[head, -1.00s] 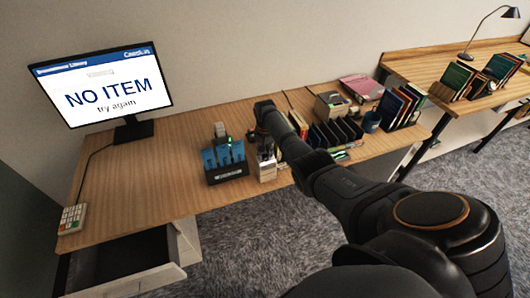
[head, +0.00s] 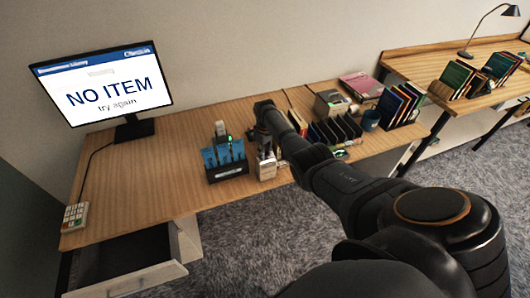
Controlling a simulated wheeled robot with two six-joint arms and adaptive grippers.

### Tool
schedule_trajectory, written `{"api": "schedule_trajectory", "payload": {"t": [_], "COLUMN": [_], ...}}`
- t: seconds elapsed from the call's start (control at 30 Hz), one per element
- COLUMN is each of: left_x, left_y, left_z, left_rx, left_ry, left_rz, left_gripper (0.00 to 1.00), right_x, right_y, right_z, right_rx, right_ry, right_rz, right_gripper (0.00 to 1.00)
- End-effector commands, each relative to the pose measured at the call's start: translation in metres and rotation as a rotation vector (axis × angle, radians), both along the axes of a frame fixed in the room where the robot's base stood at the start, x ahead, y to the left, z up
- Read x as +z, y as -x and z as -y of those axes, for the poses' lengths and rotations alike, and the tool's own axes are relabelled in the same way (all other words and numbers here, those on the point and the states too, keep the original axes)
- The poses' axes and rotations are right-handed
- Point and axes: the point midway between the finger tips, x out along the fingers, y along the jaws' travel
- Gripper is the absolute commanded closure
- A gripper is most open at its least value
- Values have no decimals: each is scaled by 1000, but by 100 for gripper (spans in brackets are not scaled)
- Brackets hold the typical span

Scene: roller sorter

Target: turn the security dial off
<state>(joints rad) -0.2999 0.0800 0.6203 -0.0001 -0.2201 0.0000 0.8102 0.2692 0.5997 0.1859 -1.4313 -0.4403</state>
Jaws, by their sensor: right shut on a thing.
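My right arm reaches in from the lower right over the desk. My right gripper (head: 266,150) points down at a small pale grey box-like device (head: 266,168) near the desk's front edge. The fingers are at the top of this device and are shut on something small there. The wrist hides most of what they hold, so I cannot make out a dial or its setting. My left gripper is not in view.
Left of the device stand a dark holder with blue cards (head: 226,168) and a small upright unit with a green light (head: 221,132). A monitor (head: 115,92) reads "NO ITEM try again". A keypad (head: 75,216) and an open drawer (head: 125,262) are at left. Black dividers (head: 335,131) stand right.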

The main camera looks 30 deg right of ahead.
Motion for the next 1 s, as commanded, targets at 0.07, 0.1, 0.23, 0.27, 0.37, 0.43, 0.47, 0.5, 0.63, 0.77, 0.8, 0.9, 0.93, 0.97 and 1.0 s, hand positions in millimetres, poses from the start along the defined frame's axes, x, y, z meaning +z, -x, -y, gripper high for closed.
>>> {"api": "schedule_trajectory", "payload": {"t": [0.07,0.1,0.23,0.27,0.37,0.43,0.47,0.5,0.63,0.77,0.8,0.9,0.93,0.97,1.0], "left_x": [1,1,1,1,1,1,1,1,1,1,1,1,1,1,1], "left_y": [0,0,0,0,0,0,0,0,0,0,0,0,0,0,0], "left_z": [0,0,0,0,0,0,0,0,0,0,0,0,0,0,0], "left_rx": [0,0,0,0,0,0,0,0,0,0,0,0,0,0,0], "left_ry": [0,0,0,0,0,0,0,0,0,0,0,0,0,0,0], "left_rz": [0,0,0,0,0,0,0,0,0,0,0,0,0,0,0], "left_gripper": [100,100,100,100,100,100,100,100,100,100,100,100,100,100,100], "right_x": [1,1,1,1,1,1,1,1,1,1,1,1,1,1,1], "right_y": [-1,-1,-1,-1,-1,-1,-1,-1,-1,-1,-1,-1,-1,-1,-1], "right_z": [0,0,0,0,0,0,0,0,0,0,0,0,0,0,0], "right_rx": [60,91,180,198,249,278,289,302,332,345,348,350,350,350,350], "right_ry": [0,0,0,0,0,0,0,0,0,1,1,1,1,1,1], "right_rz": [3,3,3,3,4,4,4,4,4,4,4,4,4,4,4], "right_gripper": [100,100,100,100,100,100,100,100,100,100,100,100,100,100,100]}}
